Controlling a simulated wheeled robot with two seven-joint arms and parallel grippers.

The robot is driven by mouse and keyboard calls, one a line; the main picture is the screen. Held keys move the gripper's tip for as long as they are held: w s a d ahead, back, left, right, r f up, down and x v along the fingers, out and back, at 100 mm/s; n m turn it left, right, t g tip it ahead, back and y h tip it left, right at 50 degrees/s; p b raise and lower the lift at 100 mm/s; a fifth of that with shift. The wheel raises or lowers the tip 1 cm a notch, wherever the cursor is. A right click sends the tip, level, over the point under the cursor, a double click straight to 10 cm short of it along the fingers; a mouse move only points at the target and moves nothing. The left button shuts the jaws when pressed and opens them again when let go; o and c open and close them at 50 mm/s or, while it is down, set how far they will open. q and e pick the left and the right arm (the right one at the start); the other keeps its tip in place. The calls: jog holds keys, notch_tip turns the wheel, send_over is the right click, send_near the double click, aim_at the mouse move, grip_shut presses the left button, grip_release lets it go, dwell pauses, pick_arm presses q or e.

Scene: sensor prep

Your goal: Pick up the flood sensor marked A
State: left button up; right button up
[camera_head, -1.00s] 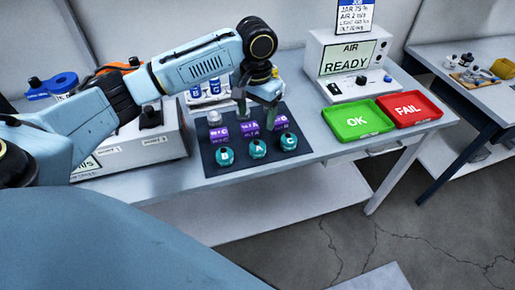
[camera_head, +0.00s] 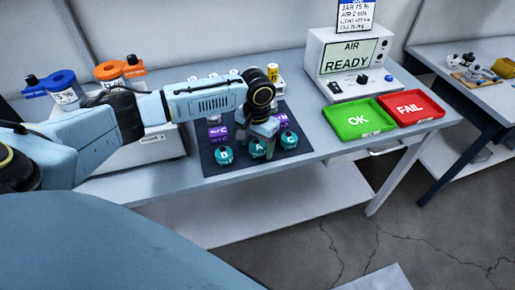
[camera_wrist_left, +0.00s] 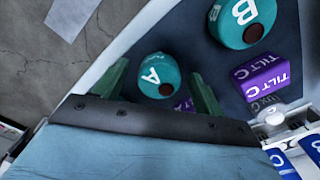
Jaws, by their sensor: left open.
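The teal flood sensor marked A (camera_head: 257,150) stands on the dark mat (camera_head: 300,149), in the middle of the front row. Sensor B (camera_head: 223,156) is to its left and sensor C (camera_head: 289,140) to its right. My left gripper (camera_head: 263,143) is low over sensor A and partly covers it. In the left wrist view, sensor A (camera_wrist_left: 158,72) shows between the two open green fingers, with a gap on each side. Sensor B (camera_wrist_left: 241,22) is at the upper right there. My right gripper is not in view.
Purple tilt sensors stand close behind the teal row, one (camera_head: 218,133) at left and one (camera_head: 283,121) at right.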

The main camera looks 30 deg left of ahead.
pick_arm(q)
jog(key=shift+f, duration=0.15)
jog(key=c, duration=1.1)
